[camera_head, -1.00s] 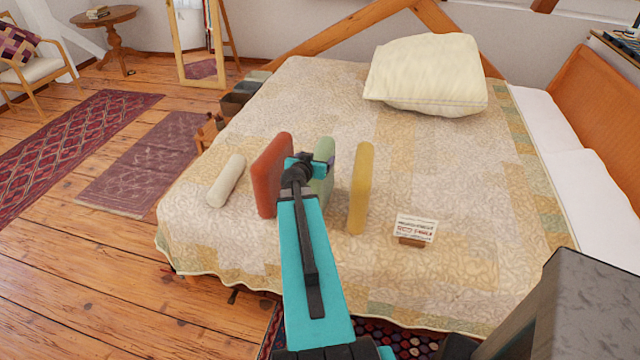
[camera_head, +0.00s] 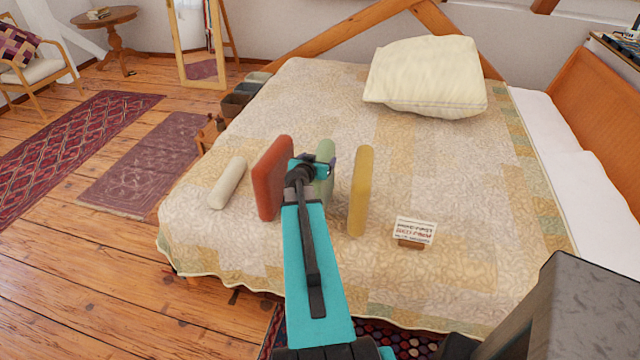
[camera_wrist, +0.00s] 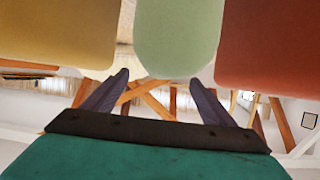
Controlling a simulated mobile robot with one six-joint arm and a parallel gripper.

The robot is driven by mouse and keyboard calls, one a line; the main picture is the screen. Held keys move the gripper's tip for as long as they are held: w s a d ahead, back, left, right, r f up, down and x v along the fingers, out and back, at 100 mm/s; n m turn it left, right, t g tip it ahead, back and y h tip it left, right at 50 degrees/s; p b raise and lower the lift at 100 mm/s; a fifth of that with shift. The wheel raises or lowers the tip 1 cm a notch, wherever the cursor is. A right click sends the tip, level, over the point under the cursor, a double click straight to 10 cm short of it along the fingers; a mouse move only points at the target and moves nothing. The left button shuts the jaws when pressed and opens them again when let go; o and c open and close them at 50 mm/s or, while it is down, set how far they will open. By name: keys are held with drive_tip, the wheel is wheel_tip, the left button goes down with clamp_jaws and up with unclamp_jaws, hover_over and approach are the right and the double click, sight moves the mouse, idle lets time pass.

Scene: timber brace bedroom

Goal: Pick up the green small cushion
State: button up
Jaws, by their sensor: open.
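The green small cushion (camera_head: 326,157) stands upright on the bed between a red cushion (camera_head: 273,178) and a yellow cushion (camera_head: 361,190). My arm hides much of it in the head view. In the wrist view the green cushion (camera_wrist: 178,38) is in the top middle, with yellow (camera_wrist: 60,32) on the left and red (camera_wrist: 268,50) on the right. My gripper (camera_wrist: 158,82) is open, and its two fingers are apart with nothing seen held between them. The green cushion's rounded end lies just beyond and between the fingertips in that view; I cannot tell whether they touch it.
The bed (camera_head: 470,200) has a patterned quilt. A white bolster (camera_head: 228,183) lies left of the red cushion. A small sign (camera_head: 415,231) stands right of the yellow one. A big cream pillow (camera_head: 426,76) lies at the back. The quilt behind the cushions is clear.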

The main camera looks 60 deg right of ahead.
sight(319, 158)
drive_tip(key=shift+p+x, duration=1.1)
drive_tip(key=shift+x, duration=0.9)
drive_tip(key=shift+w+f, duration=0.1)
drive_tip(key=c, duration=1.9)
drive_tip(key=shift+r+b, duration=0.95)
drive_tip(key=shift+r, duration=4.1)
